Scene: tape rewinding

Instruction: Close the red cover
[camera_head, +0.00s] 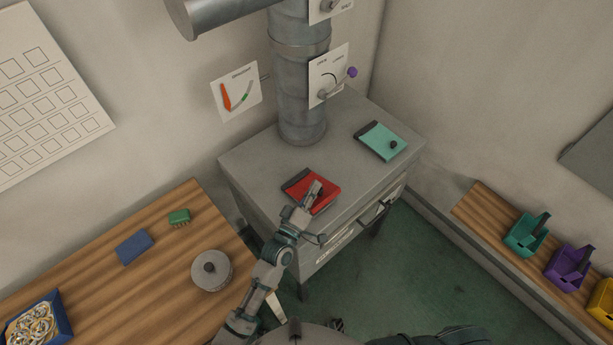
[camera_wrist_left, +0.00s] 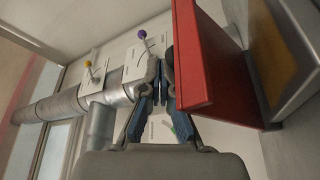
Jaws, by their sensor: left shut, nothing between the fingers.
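The red cover (camera_head: 322,178) is on the top of the grey cabinet (camera_head: 251,168), with a dark strip along its left edge. In the head view it looks flat or nearly flat, but I cannot tell whether it is fully down. My left gripper (camera_head: 316,187) is over the cover's middle and hides part of it. In the left wrist view, the gripper (camera_wrist_left: 161,82) is shut and empty, with its fingers close beside the red cover (camera_wrist_left: 205,55). Whether they touch it is unclear.
A teal cover (camera_head: 375,137) with a dark knob lies farther right on the cabinet. A thick grey pipe (camera_head: 301,90) rises behind. Coloured bins (camera_head: 525,238) stand on the right bench.

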